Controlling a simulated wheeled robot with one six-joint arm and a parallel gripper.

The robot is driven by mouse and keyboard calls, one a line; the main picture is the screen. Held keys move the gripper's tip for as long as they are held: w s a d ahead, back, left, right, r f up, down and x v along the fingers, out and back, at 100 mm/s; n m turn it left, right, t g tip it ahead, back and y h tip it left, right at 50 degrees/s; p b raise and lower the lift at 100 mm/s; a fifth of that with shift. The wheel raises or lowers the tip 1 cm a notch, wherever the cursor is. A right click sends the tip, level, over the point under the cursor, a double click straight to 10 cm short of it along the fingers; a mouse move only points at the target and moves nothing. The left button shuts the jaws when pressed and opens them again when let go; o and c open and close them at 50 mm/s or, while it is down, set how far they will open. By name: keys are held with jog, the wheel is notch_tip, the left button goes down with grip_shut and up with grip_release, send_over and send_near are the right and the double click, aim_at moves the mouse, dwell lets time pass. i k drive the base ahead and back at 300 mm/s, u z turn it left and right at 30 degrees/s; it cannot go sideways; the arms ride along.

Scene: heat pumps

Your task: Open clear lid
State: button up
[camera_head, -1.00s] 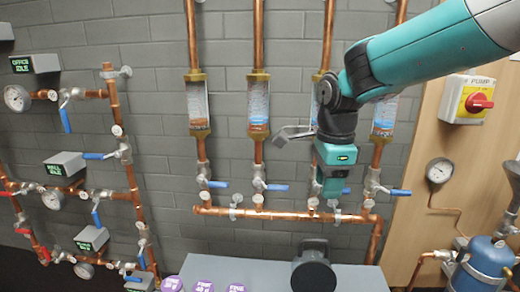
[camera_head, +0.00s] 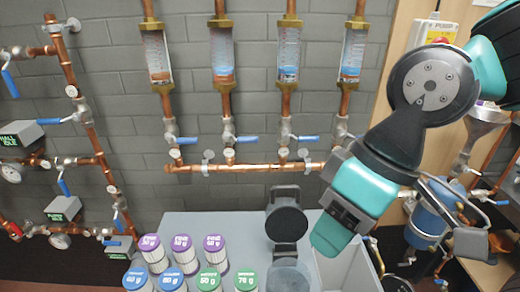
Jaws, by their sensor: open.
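A grey device with a round black disc (camera_head: 287,225) stands upright at the back of the grey bench. Just in front of it, at the bottom edge of the picture, is a round, pale, see-through-looking cover (camera_head: 290,273), which may be the clear lid. It is partly cut off, and I cannot tell whether it is shut.
Several canisters with purple, blue and green tops, such as a purple one (camera_head: 214,247), stand left of the device on the bench (camera_head: 190,222). Copper pipes (camera_head: 245,167) with blue valve levers run along the wall behind. A blue tank (camera_head: 428,220) stands at the right.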

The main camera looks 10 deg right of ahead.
aim_at(285, 226)
jog(key=k, duration=1.05)
jog(key=u, duration=0.9)
jog(key=i, duration=0.75)
jog(key=z, duration=0.6)
jog(key=i, duration=0.55)
jog(key=z, duration=0.65)
